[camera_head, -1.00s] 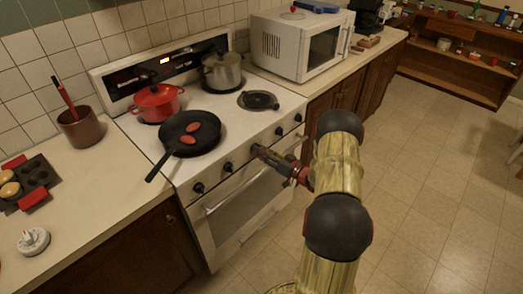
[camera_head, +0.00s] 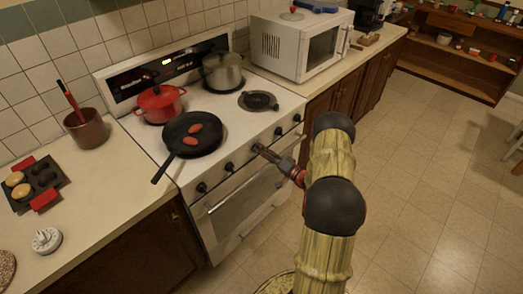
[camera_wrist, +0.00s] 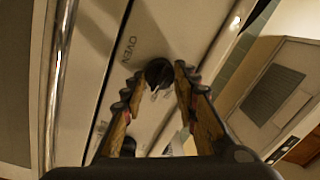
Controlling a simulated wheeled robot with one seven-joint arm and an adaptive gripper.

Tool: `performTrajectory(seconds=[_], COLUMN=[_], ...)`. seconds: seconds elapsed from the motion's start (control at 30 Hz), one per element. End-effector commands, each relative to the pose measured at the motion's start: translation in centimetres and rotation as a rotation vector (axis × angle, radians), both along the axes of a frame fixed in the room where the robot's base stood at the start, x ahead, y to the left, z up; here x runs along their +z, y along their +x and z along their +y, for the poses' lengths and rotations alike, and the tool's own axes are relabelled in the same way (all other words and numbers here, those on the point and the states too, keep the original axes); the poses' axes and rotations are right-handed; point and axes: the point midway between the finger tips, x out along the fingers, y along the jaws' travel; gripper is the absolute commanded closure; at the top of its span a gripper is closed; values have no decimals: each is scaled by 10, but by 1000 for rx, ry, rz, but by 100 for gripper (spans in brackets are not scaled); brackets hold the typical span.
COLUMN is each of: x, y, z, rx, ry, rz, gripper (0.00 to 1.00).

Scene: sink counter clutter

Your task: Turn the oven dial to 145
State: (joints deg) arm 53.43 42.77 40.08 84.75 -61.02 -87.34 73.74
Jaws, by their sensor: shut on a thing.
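The oven dial (camera_wrist: 157,72) is a dark round knob with a pale mark, below the word OVEN on the white front panel of the stove (camera_head: 240,210). My gripper (camera_wrist: 159,80) has one finger on each side of the dial and is shut on it. In the head view my gripper (camera_head: 262,150) reaches the middle of the knob row from the right and covers most of the dial. The numbers around the dial are not readable. The lit clock display (camera_head: 168,61) on the back panel is too small to read.
Other black knobs (camera_head: 230,167) flank the dial closely. The oven handle (camera_head: 235,190) runs below the knobs.

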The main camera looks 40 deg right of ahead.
Motion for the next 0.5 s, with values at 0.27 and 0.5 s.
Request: performTrajectory(seconds=[0.27, 0.5], x=[-1, -1], y=[0, 0], z=[-1, -1], rx=[-3, -3], ry=[49, 51], rz=[5, 5], gripper=[96, 96])
